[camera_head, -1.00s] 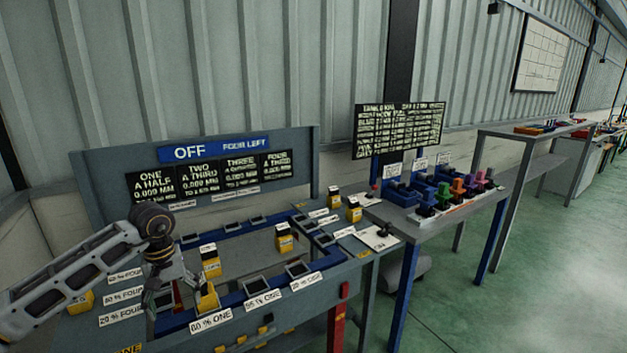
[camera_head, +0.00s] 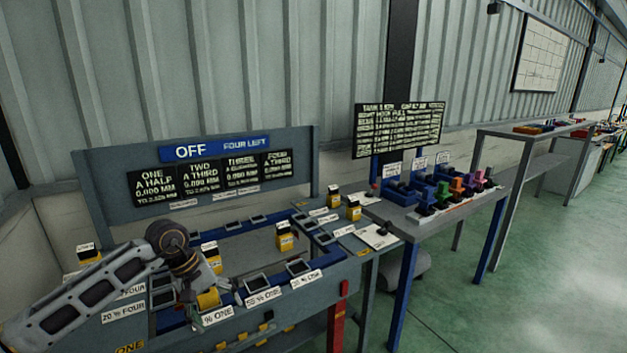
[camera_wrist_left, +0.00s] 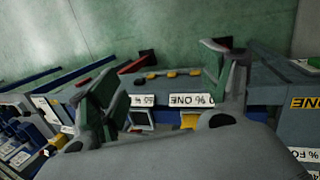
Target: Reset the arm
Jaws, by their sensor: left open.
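My left gripper (camera_head: 188,292) is over the front left corner of the blue-edged bench frame (camera_head: 235,227). It is partly hidden behind its own wrist. In the left wrist view its two green-grey fingers (camera_wrist_left: 158,85) stand wide apart, with nothing held between them. A yellow block (camera_head: 208,299) sits just right of the gripper, behind the "% ONE" label (camera_head: 217,315). A bit of yellow also shows below the fingers in the wrist view (camera_wrist_left: 190,120). I cannot tell whether gripper and block touch. My right gripper is not in view.
More yellow blocks stand on the bench, such as one at the back left (camera_head: 88,256) and one at the right (camera_head: 285,238). An "OFF" sign board (camera_head: 222,150) rises behind. A second table (camera_head: 465,213) with coloured parts stands right. Green floor (camera_head: 520,290) is clear.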

